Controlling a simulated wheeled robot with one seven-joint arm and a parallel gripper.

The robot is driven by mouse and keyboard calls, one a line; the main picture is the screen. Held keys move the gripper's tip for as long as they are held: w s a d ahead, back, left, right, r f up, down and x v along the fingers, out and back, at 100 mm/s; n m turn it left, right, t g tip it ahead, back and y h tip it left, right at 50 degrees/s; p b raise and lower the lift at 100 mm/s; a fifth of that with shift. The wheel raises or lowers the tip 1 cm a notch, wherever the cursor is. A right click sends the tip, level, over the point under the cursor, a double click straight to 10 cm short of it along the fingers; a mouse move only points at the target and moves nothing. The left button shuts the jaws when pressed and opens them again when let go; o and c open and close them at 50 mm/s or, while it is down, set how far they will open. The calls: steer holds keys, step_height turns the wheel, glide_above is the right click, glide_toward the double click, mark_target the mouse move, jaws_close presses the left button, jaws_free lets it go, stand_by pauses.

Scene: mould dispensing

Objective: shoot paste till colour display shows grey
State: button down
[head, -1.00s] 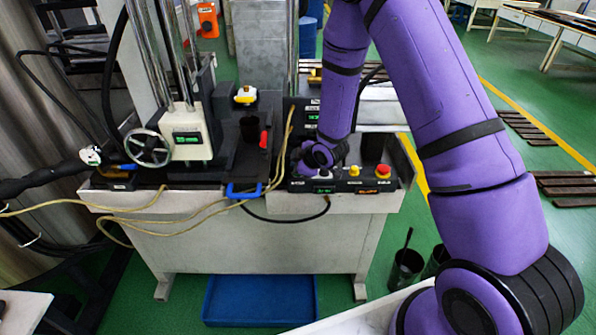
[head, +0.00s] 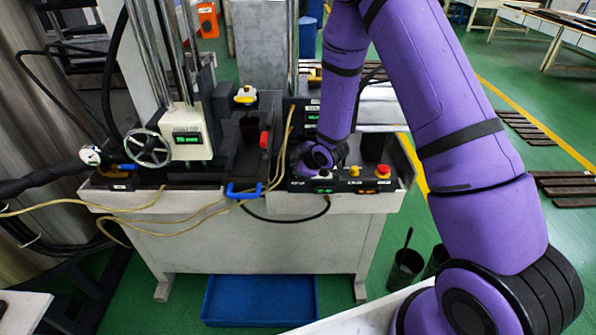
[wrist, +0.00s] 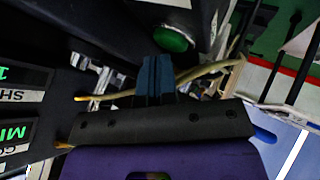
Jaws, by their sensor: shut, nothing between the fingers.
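My gripper (wrist: 155,80) shows in the wrist view with its narrow blue fingers shut and empty. The fingertips point at a round green button (wrist: 175,38) and lie close to it; I cannot tell whether they touch. In the head view my arm's purple end covers the fingers above the black control panel (head: 348,185). The panel has a small lit display (head: 322,190), a yellow button (head: 354,171) and a red button (head: 383,171). No grey colour reading is clear.
The white machine (head: 187,138) with a green readout and a handwheel (head: 147,148) stands left of the panel. A dark cup (head: 251,129) is beside it. Yellow cables (head: 205,211) hang over the bench front. A blue tray (head: 260,299) lies on the floor.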

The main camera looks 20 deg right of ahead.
steer(key=shift+f, duration=0.35)
steer(key=shift+r, duration=0.4)
stand_by(0.3)
steer(key=shift+r, duration=3.05)
